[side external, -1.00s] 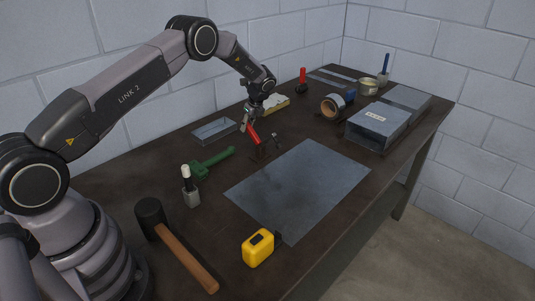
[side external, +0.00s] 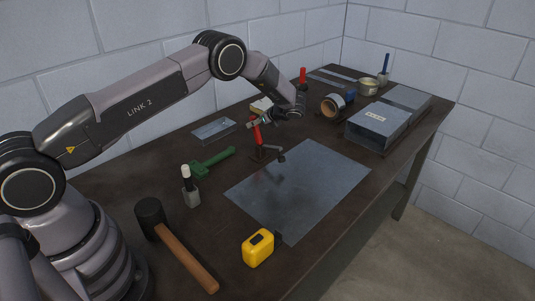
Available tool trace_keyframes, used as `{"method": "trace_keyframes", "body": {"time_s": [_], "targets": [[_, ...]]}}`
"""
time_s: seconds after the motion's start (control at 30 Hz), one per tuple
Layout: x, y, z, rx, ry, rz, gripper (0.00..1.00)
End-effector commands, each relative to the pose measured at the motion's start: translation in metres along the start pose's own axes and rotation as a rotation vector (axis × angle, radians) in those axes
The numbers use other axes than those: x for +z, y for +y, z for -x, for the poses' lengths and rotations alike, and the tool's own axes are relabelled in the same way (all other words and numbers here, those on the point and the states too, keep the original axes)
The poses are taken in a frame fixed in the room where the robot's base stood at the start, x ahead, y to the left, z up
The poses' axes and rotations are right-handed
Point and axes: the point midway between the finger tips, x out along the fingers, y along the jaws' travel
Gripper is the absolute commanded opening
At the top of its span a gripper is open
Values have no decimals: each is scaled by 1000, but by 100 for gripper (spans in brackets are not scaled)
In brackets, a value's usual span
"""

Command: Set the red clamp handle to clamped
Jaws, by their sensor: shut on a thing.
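The red clamp handle (side external: 256,134) stands nearly upright on its dark clamp base (side external: 259,153), beside the left upper edge of the grey metal sheet (side external: 300,190). The clamp's dark arm reaches right, with its tip (side external: 281,157) low at the sheet's edge; whether it presses on the sheet is too small to tell. My gripper (side external: 256,122) comes in from the right and is shut on the upper part of the red handle, hiding some of it.
A mallet (side external: 175,240) and yellow tape measure (side external: 258,248) lie in front. A second red handle (side external: 302,76), tape roll (side external: 333,106) and duct (side external: 376,125) stand behind.

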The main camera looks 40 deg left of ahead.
Motion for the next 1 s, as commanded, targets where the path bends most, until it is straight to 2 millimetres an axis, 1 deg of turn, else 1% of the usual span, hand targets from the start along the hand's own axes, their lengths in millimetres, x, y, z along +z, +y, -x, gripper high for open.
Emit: {"method": "trace_keyframes", "body": {"time_s": [0.2, 0.4, 0.63, 1.0], "targets": [[-6, 0, 12, -2, -167, -1, 0], [-10, -1, 20, -2, -272, 1, 0], [-12, 0, 24, 0, -334, 1, 0], [-12, 0, 24, 2, -348, 1, 0]]}}
